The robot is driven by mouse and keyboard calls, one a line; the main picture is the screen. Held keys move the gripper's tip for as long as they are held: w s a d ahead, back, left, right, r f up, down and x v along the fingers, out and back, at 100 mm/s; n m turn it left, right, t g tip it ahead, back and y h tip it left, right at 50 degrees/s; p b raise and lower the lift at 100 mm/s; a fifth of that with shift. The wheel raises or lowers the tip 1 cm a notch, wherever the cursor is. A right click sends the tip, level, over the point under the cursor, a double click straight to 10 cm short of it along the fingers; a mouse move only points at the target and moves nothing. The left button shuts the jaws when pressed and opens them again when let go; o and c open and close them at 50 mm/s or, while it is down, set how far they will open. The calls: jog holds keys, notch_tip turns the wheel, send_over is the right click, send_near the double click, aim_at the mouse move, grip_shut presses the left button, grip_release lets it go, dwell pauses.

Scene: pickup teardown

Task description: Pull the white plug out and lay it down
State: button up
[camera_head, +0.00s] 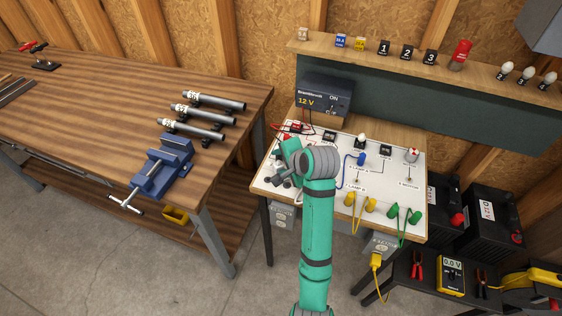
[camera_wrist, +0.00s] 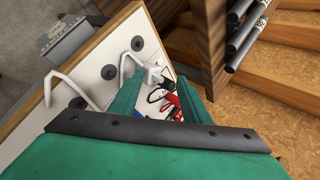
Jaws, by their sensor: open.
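The white plug (camera_wrist: 152,74) shows in the wrist view at the face of the white panel (camera_wrist: 185,70), with a bent white cable beside it. My gripper (camera_wrist: 161,80) is open, its two green fingers pointing at the panel. The plug appears near the left fingertip, toward the gap between the fingers; I cannot tell whether they touch or how deep the plug sits. In the head view my gripper (camera_head: 284,160) is over the panel's left part, and my arm hides that area; I cannot make out the plug there.
Black round fittings (camera_wrist: 108,72) and another white cable (camera_wrist: 66,86) lie left of the fingers. Red and black leads (camera_wrist: 168,100) show between them. In the head view, a 12 V power supply (camera_head: 324,95) stands behind the panel, and yellow clips (camera_head: 349,199) lie right of my arm.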

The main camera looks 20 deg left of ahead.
jog(key=v, duration=1.1)
jog(key=shift+w+a, duration=0.1)
